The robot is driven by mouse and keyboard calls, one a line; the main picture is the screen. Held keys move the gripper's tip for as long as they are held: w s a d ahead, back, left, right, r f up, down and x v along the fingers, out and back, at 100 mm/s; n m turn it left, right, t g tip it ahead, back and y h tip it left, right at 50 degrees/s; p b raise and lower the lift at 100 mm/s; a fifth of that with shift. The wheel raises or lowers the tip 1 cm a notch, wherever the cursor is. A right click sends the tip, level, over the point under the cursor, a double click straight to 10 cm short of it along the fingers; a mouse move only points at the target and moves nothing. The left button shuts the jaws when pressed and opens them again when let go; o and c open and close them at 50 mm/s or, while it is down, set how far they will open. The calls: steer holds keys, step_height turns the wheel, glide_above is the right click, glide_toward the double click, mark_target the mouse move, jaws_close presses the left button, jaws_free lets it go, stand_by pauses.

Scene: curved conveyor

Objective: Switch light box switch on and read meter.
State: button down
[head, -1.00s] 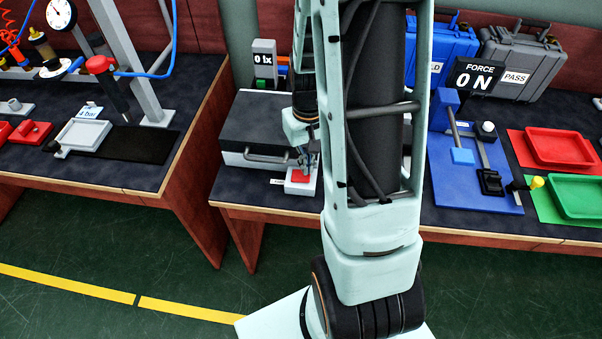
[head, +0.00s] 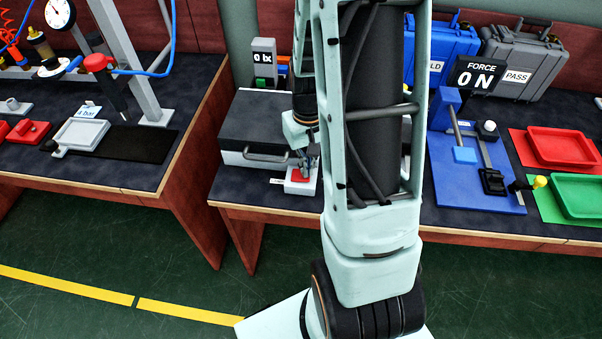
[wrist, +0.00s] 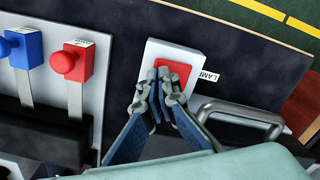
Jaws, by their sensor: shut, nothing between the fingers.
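The light box (head: 262,130) is a dark-lidded case with a front handle, on the bench left of my arm. Its switch (head: 298,179) is a red rocker on a white block at the front right corner; it also shows in the wrist view (wrist: 178,70) beside a label reading "LAM", partly covered. My gripper (head: 305,168) is shut and empty, with its fingertips (wrist: 167,78) over the near part of the red rocker. I cannot tell whether they touch it. The meter (head: 264,57) behind the box reads 0 lx.
My arm hides part of the bench right of the switch. In the wrist view, the box handle (wrist: 240,112) is close to the right of my fingers. Red (wrist: 72,62) and blue (wrist: 22,48) knobbed blocks stand to the left. A force rig (head: 475,165) stands right of my arm.

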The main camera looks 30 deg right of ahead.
steer(key=shift+f, duration=0.35)
steer(key=shift+r, duration=0.1)
steer(key=shift+r+p, duration=2.5)
steer(key=shift+r, duration=1.05)
steer(key=shift+f, duration=0.1)
